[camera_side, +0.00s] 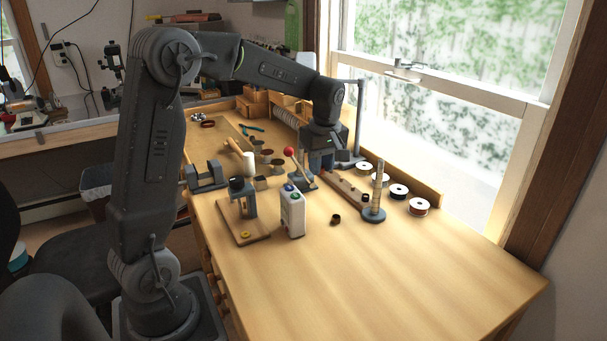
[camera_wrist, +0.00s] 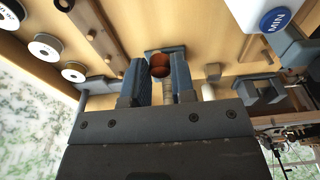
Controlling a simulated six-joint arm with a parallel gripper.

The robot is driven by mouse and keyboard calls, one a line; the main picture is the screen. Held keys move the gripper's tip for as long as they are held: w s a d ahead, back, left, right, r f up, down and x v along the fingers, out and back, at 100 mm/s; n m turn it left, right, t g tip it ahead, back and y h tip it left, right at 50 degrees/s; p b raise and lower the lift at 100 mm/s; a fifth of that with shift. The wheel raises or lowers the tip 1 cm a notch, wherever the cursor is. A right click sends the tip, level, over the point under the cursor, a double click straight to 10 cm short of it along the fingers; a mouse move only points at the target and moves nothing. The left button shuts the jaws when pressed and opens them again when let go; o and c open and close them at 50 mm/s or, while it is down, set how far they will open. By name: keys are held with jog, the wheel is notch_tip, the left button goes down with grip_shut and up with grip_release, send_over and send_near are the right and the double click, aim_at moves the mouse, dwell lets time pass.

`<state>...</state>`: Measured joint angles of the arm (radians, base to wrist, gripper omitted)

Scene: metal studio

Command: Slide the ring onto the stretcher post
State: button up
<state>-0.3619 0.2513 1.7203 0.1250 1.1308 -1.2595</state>
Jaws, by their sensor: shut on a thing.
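My gripper (camera_side: 317,168) points down at the middle of the bench, close behind a grey stand (camera_side: 303,183) with a slanted red-knobbed lever (camera_side: 289,152). In the wrist view its two fingers (camera_wrist: 158,68) are shut on a small reddish-brown rounded thing, which looks like the ring (camera_wrist: 159,66). The ring is hidden in the side view. A grey base (camera_wrist: 155,52) shows beyond the fingertips in the wrist view. A separate upright post (camera_side: 379,180) on a round base stands right of my gripper.
A wooden bar (camera_side: 342,188) and several spools (camera_side: 398,191) lie to the right. A small dark cylinder (camera_side: 336,219) sits on the bench. The front right of the bench is clear.

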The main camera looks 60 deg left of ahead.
jog(key=a+r, duration=0.3)
jog(key=r, duration=0.1)
jog(key=a+r, duration=0.7)
jog(key=r, duration=0.1)
jog(key=shift+w+a+r, duration=0.2)
jog(key=shift+w+a, duration=0.05)
jog(key=shift+a, duration=0.05)
jog(key=shift+f, duration=2.25)
jog(key=shift+f, duration=1.65)
jog(key=o, duration=1)
jog(key=shift+c, duration=0.2)
notch_tip(320, 180, up, 14)
jog(key=d, duration=0.1)
jog(key=shift+d+f, duration=0.15)
jog(key=shift+d, duration=0.15)
